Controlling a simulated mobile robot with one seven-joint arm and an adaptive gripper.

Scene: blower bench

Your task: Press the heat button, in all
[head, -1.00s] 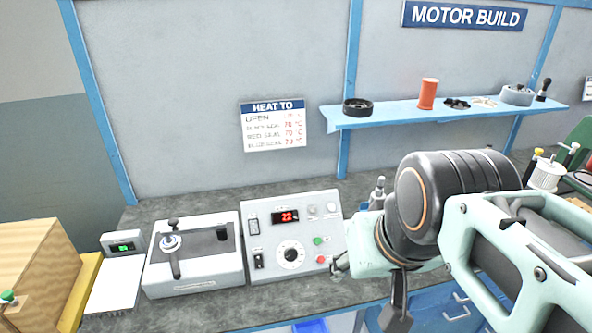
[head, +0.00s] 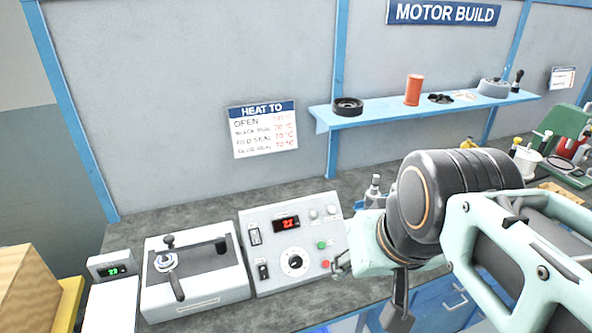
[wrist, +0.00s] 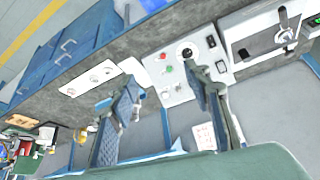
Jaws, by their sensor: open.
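The control box (head: 292,243) is a pale panel on the bench with a red lit display (head: 286,223), a black dial (head: 294,262), a green button (head: 322,245) and a red button (head: 325,264). I cannot read which button is labelled heat. In the wrist view, the green button (wrist: 168,69) and red button (wrist: 163,56) show between the spread fingers of my gripper (wrist: 165,78). My gripper is open and empty, facing the panel. In the head view it is mostly hidden behind my arm, with a fingertip just right of the box.
A clamp-like fixture (head: 194,278) stands left of the box, with a small green-lit meter (head: 110,268) beyond it. A blue shelf (head: 420,110) with parts and a HEAT TO sign (head: 263,130) are on the wall. Tools and parts crowd the bench's right side.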

